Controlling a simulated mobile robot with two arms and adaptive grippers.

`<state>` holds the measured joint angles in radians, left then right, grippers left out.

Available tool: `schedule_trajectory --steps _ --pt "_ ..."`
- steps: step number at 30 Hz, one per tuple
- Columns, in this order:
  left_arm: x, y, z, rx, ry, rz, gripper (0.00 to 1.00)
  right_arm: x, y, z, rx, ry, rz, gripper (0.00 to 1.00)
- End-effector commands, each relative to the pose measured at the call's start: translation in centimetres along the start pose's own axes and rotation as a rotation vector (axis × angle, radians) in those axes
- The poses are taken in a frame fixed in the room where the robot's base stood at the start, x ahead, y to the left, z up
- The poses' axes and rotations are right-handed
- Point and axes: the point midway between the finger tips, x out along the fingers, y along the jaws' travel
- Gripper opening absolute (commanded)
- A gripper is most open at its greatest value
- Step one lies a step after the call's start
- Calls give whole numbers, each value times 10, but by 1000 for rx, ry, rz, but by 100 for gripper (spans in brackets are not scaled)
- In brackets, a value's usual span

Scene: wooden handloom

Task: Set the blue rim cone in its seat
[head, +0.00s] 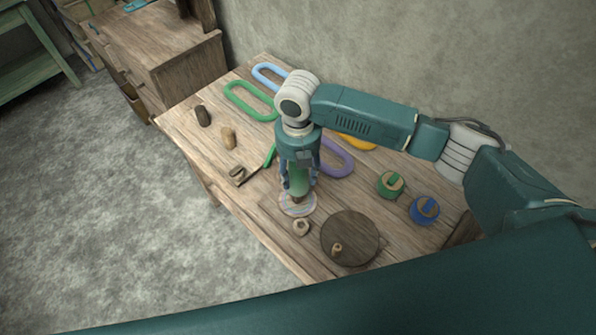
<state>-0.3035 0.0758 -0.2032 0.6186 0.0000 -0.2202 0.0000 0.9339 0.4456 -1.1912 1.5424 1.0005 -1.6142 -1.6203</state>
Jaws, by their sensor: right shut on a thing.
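My right gripper (299,188) points down over the table and is shut on a greenish upright piece (298,178) with a brown lower end. The fingers hide much of this piece, and I cannot tell whether it has a blue rim. Its lower end is over a pale round disc (294,210) with faint coloured rings; I cannot tell whether they touch. A round blue-sided piece (424,209) with a wooden top and a blue bar stands apart at the right. My left gripper is out of view.
On the wooden table (285,250), a green-sided round piece (390,186) stands beside the blue one. A dark round board (350,238) and a small wooden nut (301,228) lie in front. Green (236,103), blue (262,78) and purple (347,160) loops lie behind.

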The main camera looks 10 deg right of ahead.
Motion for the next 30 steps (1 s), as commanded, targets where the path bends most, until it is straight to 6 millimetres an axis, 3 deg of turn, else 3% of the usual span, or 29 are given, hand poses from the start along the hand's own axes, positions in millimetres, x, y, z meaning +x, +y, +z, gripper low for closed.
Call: schedule_trajectory --steps 1,6,18,30 --pt "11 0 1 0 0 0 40 10 0 0 0 -1 1 20" --pt "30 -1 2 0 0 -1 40 26 0 0 -1 -1 1 19" --pt "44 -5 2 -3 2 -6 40 65 0 0 0 0 0 19" --pt "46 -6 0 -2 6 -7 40 72 0 0 0 0 1 19"
